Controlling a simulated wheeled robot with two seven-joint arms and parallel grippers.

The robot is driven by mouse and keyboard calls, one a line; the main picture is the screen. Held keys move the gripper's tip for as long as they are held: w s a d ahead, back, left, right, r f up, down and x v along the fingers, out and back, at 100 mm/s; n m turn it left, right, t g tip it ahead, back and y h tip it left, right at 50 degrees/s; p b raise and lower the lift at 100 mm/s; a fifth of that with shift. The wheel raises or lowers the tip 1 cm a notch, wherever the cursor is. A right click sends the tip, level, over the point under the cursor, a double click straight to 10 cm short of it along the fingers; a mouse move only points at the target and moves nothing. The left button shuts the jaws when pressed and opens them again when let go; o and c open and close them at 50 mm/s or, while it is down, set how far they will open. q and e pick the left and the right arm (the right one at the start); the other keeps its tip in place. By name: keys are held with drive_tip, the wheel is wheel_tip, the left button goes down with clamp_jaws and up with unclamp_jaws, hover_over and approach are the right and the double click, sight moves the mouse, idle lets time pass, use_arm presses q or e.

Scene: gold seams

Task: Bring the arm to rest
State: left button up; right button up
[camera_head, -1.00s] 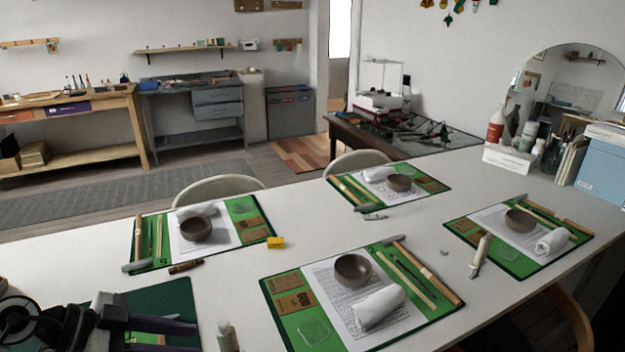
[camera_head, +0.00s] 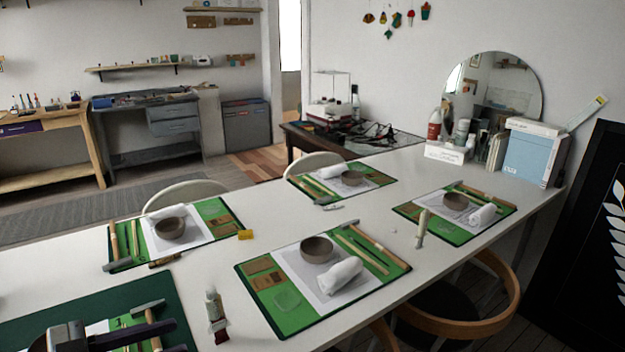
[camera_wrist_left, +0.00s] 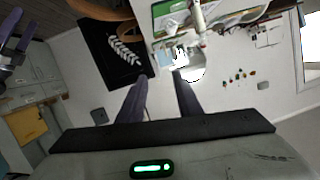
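My left gripper (camera_head: 172,337) is at the bottom left of the head view, above the dark green mat (camera_head: 70,312) at the near left of the table. In the left wrist view its two purple fingers (camera_wrist_left: 159,80) stand apart with nothing between them. The wrist view looks out over the room at a tilt, with the table at the top. Part of my right gripper (camera_wrist_left: 20,35) shows at the left edge of the wrist view, small and cut off. My right gripper is not in the head view.
The long white table (camera_head: 215,268) holds several green mats with grey bowls, white rolls and tools. A small bottle (camera_head: 213,305) stands near my left gripper. A hammer (camera_head: 148,318) lies on the near mat. A wooden chair (camera_head: 470,310) is at the near right.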

use_arm(q)
drive_tip(key=w+a+r+n+t+y, duration=0.3)
drive_tip(key=r+n+t+y, duration=0.35)
drive_tip(key=r+t, duration=0.2)
drive_tip(key=s+a+f+n+g+y, duration=0.3)
drive_tip(key=f+n+y, duration=0.1)
drive_tip(key=f, duration=0.3)
drive_tip(key=s+a+f+n+g+y, duration=0.2)
drive_tip(key=a+f+n+g+y, duration=0.1)
drive_tip(key=f+y, duration=0.3)
drive_tip(key=s+d+f+m+g+h, duration=0.25)
drive_tip(key=s+d+f+g, duration=0.25)
drive_tip(key=s+d+f, duration=0.3)
drive_tip(key=s+d+f+m+g+h, duration=0.25)
drive_tip(key=s+d+f+g, duration=0.2)
drive_tip(key=s, duration=0.45)
drive_tip(key=w+d+f+t+h, duration=0.1)
drive_tip(key=d+f+t, duration=0.1)
drive_tip(key=f, duration=0.4)
drive_tip(key=w+d+f+t+h, duration=0.2)
drive_tip(key=d+f+t, duration=0.1)
drive_tip(key=f, duration=0.4)
drive_tip(key=shift+w+d+f+n, duration=0.25)
drive_tip(key=shift+d+n, duration=0.1)
drive_tip(key=shift+d, duration=0.15)
